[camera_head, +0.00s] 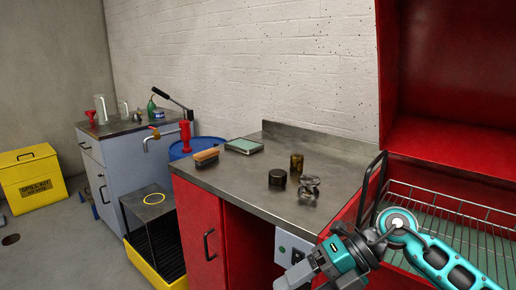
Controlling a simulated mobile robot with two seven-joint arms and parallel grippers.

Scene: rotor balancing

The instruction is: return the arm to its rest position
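My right arm (435,258) is teal and grey and comes in from the lower right. It bends at a round joint and reaches left in front of the red cabinet's front edge. My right gripper (290,280) is at the bottom edge, below the steel worktop, partly cut off by the frame. Its fingertips do not show clearly, so I cannot tell whether it is open or holds anything. My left arm and gripper are out of view.
On the steel worktop (235,182) stand a small metal part (309,188), a dark cylinder (277,179), an amber jar (297,163), a brush (206,156) and a flat green-topped box (244,146). A red basin with a wire rack (455,207) is at right.

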